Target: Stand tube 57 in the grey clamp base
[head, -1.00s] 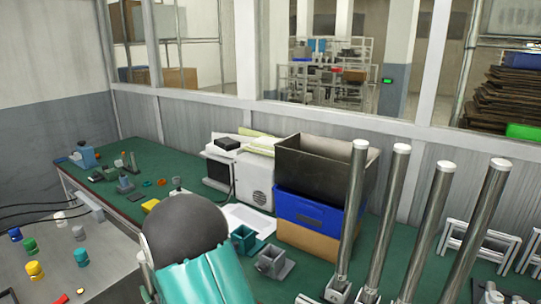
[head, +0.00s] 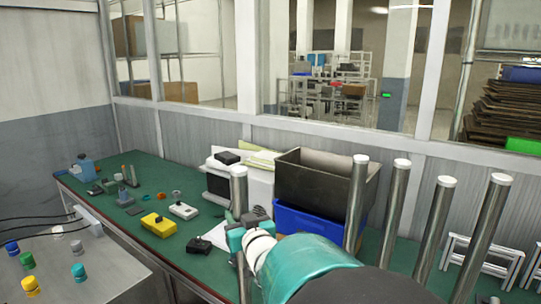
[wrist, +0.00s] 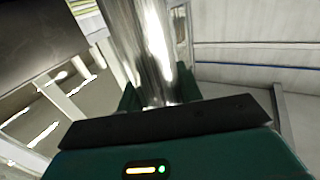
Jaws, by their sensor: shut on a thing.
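My gripper (head: 240,235) is shut on a shiny metal tube (head: 240,202) with a white cap and holds it nearly upright at the picture's middle in the head view. The tube also shows between the fingers in the wrist view (wrist: 150,45). Its lower end leaves the head view, and I cannot read a number on it. The grey clamp base is not visible; my teal arm covers the bench where a grey holder stood in the earlier frame.
Several capped metal tubes, one here (head: 398,215), stand at the right. A black bin (head: 320,180) on a blue crate (head: 300,220) is behind my arm. A yellow device (head: 158,224) and small tools lie on the green bench (head: 190,265). White frames (head: 465,260) stand at far right.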

